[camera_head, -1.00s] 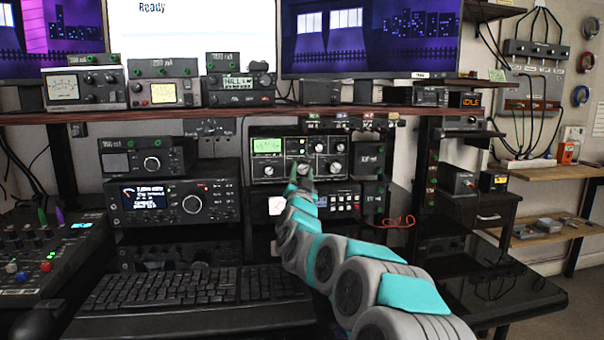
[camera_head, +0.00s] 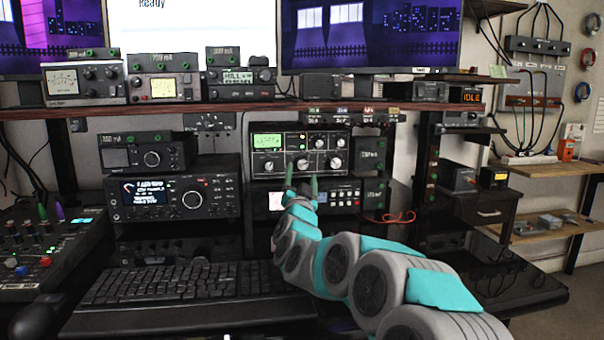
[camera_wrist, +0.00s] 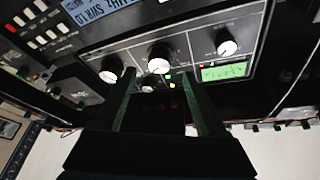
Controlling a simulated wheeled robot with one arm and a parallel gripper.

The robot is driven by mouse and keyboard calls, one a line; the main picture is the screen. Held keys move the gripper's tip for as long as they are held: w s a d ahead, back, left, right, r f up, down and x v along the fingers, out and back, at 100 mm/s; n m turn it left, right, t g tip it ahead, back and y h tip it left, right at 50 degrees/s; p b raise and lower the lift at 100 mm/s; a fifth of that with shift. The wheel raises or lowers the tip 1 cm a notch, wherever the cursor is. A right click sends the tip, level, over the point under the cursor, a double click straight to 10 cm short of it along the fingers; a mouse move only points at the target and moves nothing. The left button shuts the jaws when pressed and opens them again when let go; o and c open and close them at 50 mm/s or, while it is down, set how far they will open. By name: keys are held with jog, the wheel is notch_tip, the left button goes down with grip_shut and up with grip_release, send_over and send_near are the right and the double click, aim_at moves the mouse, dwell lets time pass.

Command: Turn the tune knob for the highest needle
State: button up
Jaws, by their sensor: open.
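The tuner (camera_head: 287,155) is a black unit with several light round knobs and a lit green meter (camera_head: 267,140) at its upper left. Its needle is too small to read. A middle lower-row knob (camera_head: 302,164) stands just above my gripper (camera_head: 301,178), which is open. In the wrist view, turned upside down, the same large middle knob (camera_wrist: 159,57) lies just beyond and between my two spread fingertips, with nothing held. The lit meter (camera_wrist: 223,71) shows right of the fingers. Knob labels are not readable, so I cannot tell which is the tune knob.
Another rack unit with buttons (camera_head: 340,197) sits directly below the tuner. Stacked radios (camera_head: 172,200) stand to the left, a keyboard (camera_head: 190,288) lies in front, and a shelf (camera_head: 200,107) runs above. A red cable (camera_head: 390,217) lies on the right.

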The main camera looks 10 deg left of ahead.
aim_at(303, 167)
jog(key=shift+v, duration=1.6)
dwell(0.5)
jog(key=s+d+n+y+b, duration=0.5)
jog(key=s+n+y+b, duration=0.1)
jog(key=n+b, duration=0.2)
jog(key=shift+g, duration=0.3)
jog(key=w+a, duration=0.1)
jog(key=w, duration=0.3)
jog(key=w+a, duration=0.2)
jog(key=w, duration=0.1)
jog(key=w+a+r, duration=0.1)
jog(key=w, duration=0.3)
jog(key=shift+w+a, duration=0.2)
jog(key=shift+w, duration=0.1)
jog(key=shift+x, duration=1.1)
grip_shut()
